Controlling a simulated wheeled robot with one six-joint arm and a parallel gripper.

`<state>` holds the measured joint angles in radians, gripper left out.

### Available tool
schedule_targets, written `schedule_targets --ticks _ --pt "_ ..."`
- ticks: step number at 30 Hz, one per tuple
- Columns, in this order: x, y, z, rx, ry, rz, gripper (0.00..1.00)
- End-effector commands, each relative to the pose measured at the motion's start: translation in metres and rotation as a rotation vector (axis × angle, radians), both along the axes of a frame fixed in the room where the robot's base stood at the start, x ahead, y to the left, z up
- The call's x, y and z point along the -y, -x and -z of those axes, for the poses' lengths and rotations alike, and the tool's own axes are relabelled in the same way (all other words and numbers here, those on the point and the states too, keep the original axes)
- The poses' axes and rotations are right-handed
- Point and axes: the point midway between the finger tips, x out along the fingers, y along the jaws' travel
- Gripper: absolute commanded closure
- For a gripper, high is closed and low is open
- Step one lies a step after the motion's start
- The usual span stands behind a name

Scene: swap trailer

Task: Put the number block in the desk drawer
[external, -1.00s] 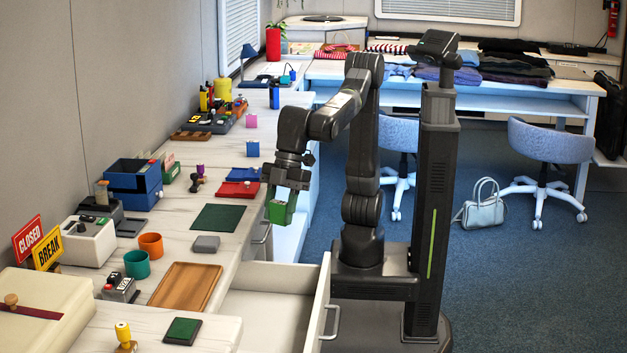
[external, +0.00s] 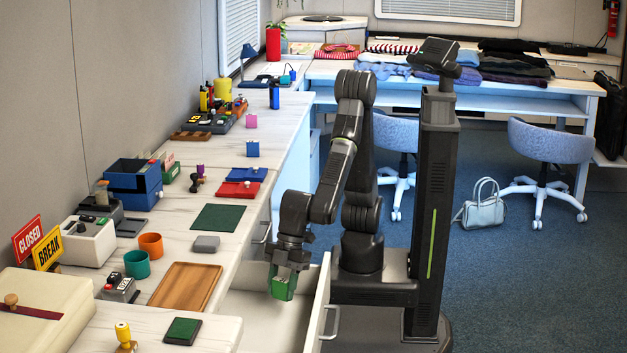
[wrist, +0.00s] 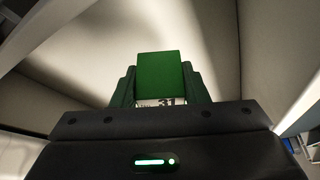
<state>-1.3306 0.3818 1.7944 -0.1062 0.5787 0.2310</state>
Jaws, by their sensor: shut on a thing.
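The number block is green with a pale face. My gripper (external: 283,268) is shut on the number block (external: 281,288) and points down over the open desk drawer (external: 262,322). The block shows at or just below the level of the drawer's rim. In the wrist view the block (wrist: 163,76) sits between the fingers, with digits partly showing on its lower face. Pale drawer walls and floor (wrist: 70,75) surround it there. I cannot tell whether the block touches the drawer floor.
The drawer's front panel (external: 320,305) stands beside my arm. The desk above holds a brown wooden tray (external: 186,286), a grey block (external: 206,244), a green mat (external: 218,217) and orange and teal cups. The drawer looks otherwise empty where it is visible.

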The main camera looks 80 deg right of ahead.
Motion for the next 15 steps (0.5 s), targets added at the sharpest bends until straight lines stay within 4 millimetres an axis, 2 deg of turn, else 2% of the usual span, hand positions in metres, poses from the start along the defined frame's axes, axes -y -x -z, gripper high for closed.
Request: schedule_targets --ticks 6,15 --pt "0.001 0.0 0.039 0.0 0.003 -0.001 0.81" --pt "0.0 0.0 0.041 0.0 0.0 -0.001 0.81"
